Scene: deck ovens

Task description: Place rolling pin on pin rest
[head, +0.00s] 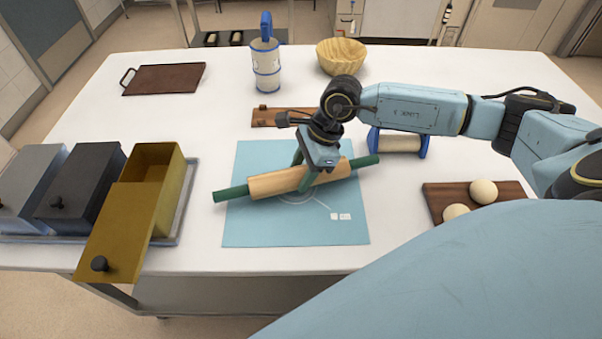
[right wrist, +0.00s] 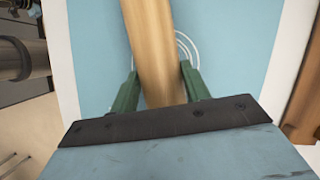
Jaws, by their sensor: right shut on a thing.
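The rolling pin (head: 280,183) has a pale wooden body and green handles. It lies at a slant over the blue mat (head: 255,228); whether it touches the mat cannot be told. My right gripper (head: 308,165) is shut on the middle of the pin from above. In the right wrist view its green fingers (right wrist: 160,92) stand on both sides of the pin's wooden body (right wrist: 153,45). A low brown wooden piece with small upright blocks, which looks like the pin rest (head: 272,117), lies behind the mat, partly hidden by my right arm. My left gripper is not in view.
A blue-ended roller (head: 400,143) stands right of the mat. A board with dough balls (head: 484,192) is further right. Lidded tins (head: 80,185) stand on a tray at left. A blue-white canister (head: 266,65), wooden bowl (head: 341,57) and brown board (head: 164,79) are at the back.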

